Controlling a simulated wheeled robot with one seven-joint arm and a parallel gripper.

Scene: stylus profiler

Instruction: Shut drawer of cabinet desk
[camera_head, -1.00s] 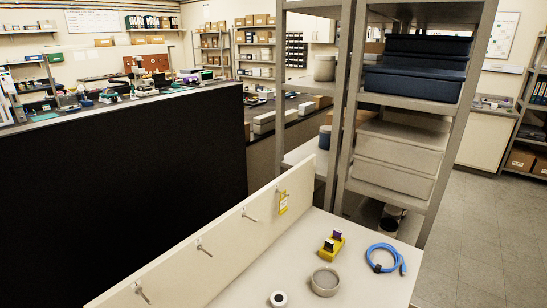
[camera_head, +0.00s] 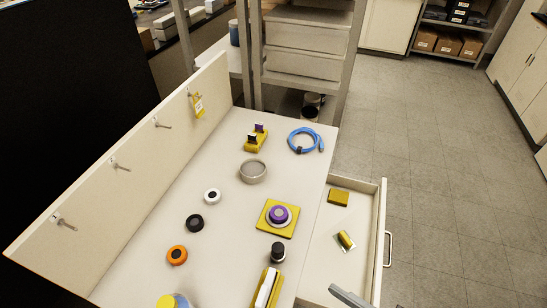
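The cabinet desk (camera_head: 225,148) has a white top with a raised back panel on its left. Its drawer (camera_head: 347,222) is pulled out on the right side of the desk. A metal bar handle (camera_head: 387,248) is on the drawer's outer front. Inside the drawer lie a yellow block (camera_head: 339,198) and a small yellow piece (camera_head: 346,239) on a pale square. A grey part, probably of my arm or gripper, shows at the bottom edge near the drawer; its fingers cannot be made out.
On the desk top stand a yellow mat with a purple-topped round item (camera_head: 279,214), a blue coiled cable (camera_head: 305,141), a grey ring dish (camera_head: 253,171) and several small round pieces. Shelving (camera_head: 305,60) stands behind. The tiled floor (camera_head: 440,150) to the right is clear.

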